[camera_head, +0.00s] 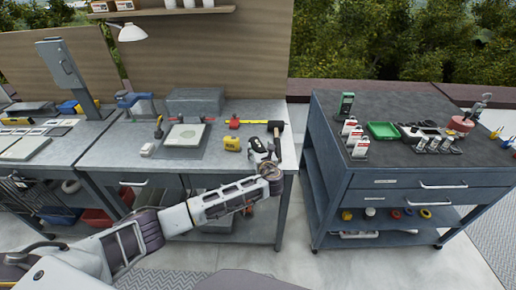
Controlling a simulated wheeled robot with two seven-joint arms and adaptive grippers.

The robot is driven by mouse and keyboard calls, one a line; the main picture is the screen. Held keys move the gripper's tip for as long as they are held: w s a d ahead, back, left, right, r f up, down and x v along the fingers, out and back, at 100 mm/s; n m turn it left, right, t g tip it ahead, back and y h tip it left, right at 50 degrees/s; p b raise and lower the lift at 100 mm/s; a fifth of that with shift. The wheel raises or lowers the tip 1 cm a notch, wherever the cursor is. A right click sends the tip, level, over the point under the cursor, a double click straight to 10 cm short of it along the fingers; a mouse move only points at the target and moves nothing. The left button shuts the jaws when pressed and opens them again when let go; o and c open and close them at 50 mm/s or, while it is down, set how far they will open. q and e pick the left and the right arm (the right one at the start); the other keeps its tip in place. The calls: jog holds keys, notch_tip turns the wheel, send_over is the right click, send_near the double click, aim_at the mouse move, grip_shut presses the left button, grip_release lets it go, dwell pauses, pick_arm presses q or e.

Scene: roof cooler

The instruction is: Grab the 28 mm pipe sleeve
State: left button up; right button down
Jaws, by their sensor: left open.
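My left gripper (264,148) is open above the right front corner of the grey workbench (222,157), with its arm reaching in from the lower left. Nothing shows clearly between its fingers. On the dark cart (398,165) to the right, several small metallic cylindrical pieces (433,144) stand near the front of the top. They look like sleeves, but their sizes cannot be read, so I cannot tell which is the 28 mm one. My left gripper is well to the left of them, across the gap. My right gripper is not in view.
White-and-red cards (357,142), a green tray (383,131) and a red round item (460,124) are on the cart. A yellow tape measure (232,144) and a hammer (275,126) lie on the bench near my gripper. An open gap separates bench and cart.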

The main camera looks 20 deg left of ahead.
aim_at(260, 147)
pick_arm(q)
jog(key=shift+w+a+f, duration=0.1)
jog(key=shift+w+a, duration=0.2)
jog(key=shift+w, duration=0.25)
jog(key=c, duration=0.9)
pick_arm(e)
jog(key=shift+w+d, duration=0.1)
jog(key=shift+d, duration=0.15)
pick_arm(q)
jog(key=shift+o, duration=0.2)
